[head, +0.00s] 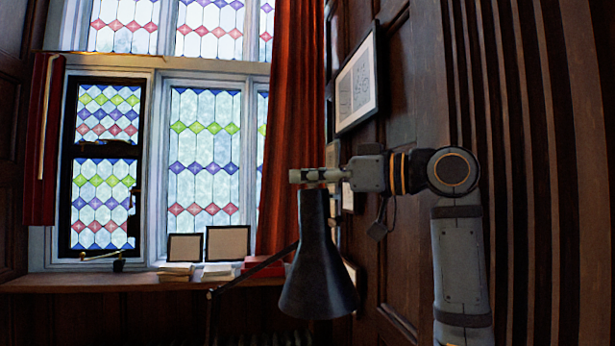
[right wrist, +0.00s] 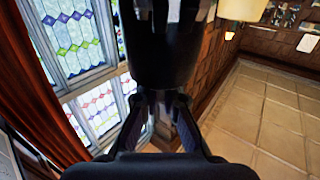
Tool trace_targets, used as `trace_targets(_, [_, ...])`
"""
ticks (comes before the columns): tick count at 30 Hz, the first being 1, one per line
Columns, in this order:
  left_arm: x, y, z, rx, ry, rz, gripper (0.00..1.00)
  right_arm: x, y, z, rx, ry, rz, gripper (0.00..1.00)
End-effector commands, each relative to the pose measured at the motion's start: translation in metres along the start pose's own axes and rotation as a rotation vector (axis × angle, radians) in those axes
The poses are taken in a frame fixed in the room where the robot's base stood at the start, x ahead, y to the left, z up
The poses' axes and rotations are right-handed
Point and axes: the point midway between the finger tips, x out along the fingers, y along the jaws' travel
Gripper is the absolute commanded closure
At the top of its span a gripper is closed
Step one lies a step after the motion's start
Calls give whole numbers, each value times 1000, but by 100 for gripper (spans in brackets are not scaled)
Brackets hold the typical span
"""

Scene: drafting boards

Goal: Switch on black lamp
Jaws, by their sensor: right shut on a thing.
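The black lamp (head: 318,265) has a cone-shaped shade that hangs mouth-down in the middle of the head view, with a thin dark arm running down to the left. No glow shows at the shade's mouth. My right gripper (head: 303,176) reaches in from the right and is shut on the narrow top of the lamp. In the right wrist view the dark body of the lamp (right wrist: 165,45) fills the top middle, between and beyond my fingers. The exact contact and any switch are hidden. My left gripper is not in view.
A wooden sill (head: 110,284) runs under stained-glass windows, bearing two small frames (head: 228,243), books and a red box (head: 263,266). A red curtain (head: 290,130) hangs behind the lamp. A panelled wall with a framed picture (head: 357,83) stands close on the right. Tiled floor (right wrist: 270,115) is open.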

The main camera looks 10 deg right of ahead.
Motion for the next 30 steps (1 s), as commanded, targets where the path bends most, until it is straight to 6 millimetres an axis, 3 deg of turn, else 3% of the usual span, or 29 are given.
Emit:
trace_targets(14, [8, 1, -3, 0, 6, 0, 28, 0, -1, 0, -10, 4, 120, 100])
trace_targets(30, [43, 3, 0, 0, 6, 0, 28, 0, 1, 3, -39, 4, 601, 100])
